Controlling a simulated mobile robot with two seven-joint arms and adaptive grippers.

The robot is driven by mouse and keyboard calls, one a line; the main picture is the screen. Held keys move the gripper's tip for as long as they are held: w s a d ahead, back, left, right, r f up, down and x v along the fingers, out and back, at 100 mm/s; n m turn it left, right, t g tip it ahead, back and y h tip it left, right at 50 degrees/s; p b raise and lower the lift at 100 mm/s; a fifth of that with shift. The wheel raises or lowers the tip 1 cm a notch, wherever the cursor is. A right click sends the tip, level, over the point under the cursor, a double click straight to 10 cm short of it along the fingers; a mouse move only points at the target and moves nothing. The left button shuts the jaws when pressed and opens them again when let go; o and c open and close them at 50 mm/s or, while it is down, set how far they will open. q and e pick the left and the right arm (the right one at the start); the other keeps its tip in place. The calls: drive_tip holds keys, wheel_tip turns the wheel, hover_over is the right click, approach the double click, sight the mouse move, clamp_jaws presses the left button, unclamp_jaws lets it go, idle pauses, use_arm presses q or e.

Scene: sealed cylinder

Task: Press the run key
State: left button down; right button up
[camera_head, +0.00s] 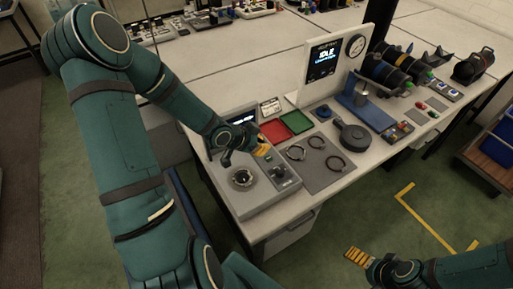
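A grey control console (262,198) stands at the near left corner of the bench. It has a dark screen (240,117) at its back, a round dial or knob (242,178) at front left and a small black control block (281,173) at right. No key labelled run can be read, and my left gripper hides part of the console. My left gripper (254,148) is low over the console's middle, with an orange fingertip visible; contact cannot be told. My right gripper (358,257) is low over the floor, away from the bench, with orange fingertips and nothing visible in it.
Red (275,131) and green (296,122) trays lie behind the console. A grey mat (318,166) with several rings is to the right. An upright panel (328,65) reading IDLE stands behind. A black round device (355,138) and a blue-based fixture (362,110) are farther right.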

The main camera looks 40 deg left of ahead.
sight(270, 160)
use_arm(q)
drive_tip(key=b+x, duration=0.1)
drive_tip(key=x, duration=0.4)
drive_tip(key=shift+w+d+f+b, duration=0.15)
drive_tip(key=shift+f+b, duration=0.1)
drive_tip(key=shift+b, duration=0.05)
wheel_tip(270, 160, down, 2)
drive_tip(key=shift+f+b, duration=0.15)
drive_tip(key=shift+b, duration=0.15)
drive_tip(key=shift+f, duration=0.8)
use_arm(e)
drive_tip(key=shift+s+a+f, duration=0.1)
drive_tip(key=shift+s+f, duration=0.05)
drive_tip(key=shift+f, duration=1.5)
